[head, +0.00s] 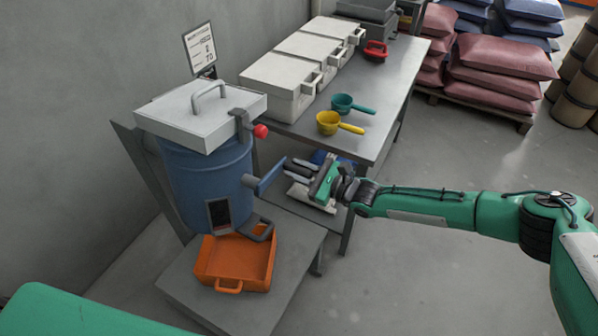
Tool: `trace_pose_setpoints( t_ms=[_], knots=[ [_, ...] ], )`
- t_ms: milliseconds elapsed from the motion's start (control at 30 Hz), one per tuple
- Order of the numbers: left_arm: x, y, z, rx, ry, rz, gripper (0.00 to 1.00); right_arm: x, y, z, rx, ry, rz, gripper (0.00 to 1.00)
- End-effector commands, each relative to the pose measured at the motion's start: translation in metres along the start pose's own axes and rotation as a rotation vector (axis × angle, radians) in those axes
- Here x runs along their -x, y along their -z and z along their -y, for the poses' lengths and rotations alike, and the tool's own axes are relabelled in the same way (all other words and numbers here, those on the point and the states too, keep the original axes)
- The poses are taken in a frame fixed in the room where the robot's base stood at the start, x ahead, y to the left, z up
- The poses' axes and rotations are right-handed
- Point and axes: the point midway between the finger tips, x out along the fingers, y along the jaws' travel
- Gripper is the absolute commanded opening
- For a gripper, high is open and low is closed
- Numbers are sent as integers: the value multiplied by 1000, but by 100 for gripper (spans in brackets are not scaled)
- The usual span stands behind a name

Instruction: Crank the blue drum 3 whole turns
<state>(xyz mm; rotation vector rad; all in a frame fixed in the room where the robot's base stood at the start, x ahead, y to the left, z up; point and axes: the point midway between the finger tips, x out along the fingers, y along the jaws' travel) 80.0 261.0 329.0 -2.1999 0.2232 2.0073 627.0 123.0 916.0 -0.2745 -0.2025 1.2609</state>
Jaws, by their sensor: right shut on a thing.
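The blue drum (205,180) stands upright on a grey stand at the left, with a white lid (200,112) on top. A blue crank arm (269,178) sticks out from the drum's right side on a grey hub. The crank slants up and to the right from the hub. My right gripper (296,169) reaches in from the right and is shut on the crank handle at the outer end of the arm. Its fingers hide most of the handle. My left gripper is not in view.
An orange tray (237,282) sits below the drum's dark opening (218,213). A red-knobbed latch (259,131) is at the lid. The grey table (392,105) behind holds white bins (275,85), a yellow scoop (329,123) and a teal scoop (343,102).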

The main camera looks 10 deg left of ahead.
Motion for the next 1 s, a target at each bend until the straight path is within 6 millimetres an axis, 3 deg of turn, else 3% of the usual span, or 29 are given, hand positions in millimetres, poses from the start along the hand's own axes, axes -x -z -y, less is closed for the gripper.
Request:
trace_pose_setpoints(
  t_ms=[233,267,333,367,767,1000],
  knots=[
    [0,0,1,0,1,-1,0,1,3,-1,-1,-1,-5,0],
    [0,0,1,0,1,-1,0,1,3,-1,-1,-1,-5,31],
    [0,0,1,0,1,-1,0,1,2,-1,-1,-1,-5,45],
    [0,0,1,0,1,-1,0,1,2,-1,0,-1,-5,46],
    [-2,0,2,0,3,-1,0,7,2,0,0,-1,-2,46],
    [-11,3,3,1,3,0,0,45,4,0,0,1,-4,46]
  ],
)
